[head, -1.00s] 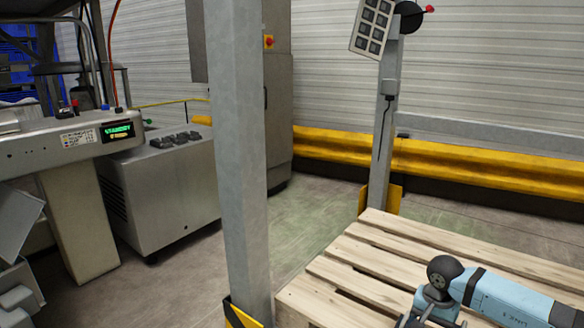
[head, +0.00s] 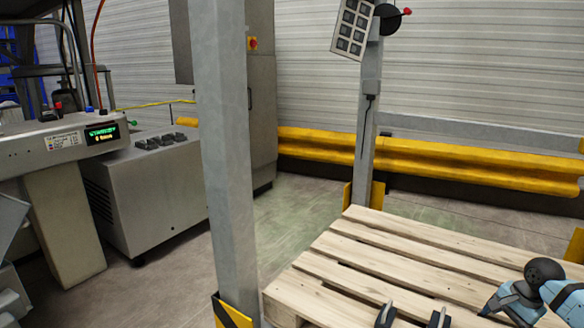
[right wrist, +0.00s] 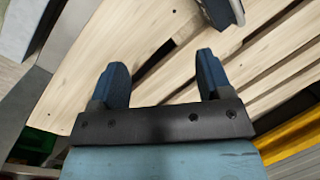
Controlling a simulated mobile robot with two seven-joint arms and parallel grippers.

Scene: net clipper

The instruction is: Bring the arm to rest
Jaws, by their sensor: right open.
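My right arm (head: 545,285), pale blue with dark joints, comes in at the lower right of the head view over the wooden pallet (head: 400,245). In the right wrist view, my right gripper (right wrist: 161,70) is open and empty, with two dark blue fingers wide apart above the pallet slats (right wrist: 150,40). Two dark fingertips stand apart at the bottom edge of the head view; they look like my left gripper (head: 411,314), open, with nothing seen between them. The rest of that gripper is cut off.
A grey post (head: 222,150) stands left of the pallet. Another post (head: 364,140) with a button panel (head: 351,28) stands behind it. A yellow barrier (head: 450,167) runs along the back wall. Grey machines (head: 150,195) fill the left. Bare floor (head: 290,220) lies between.

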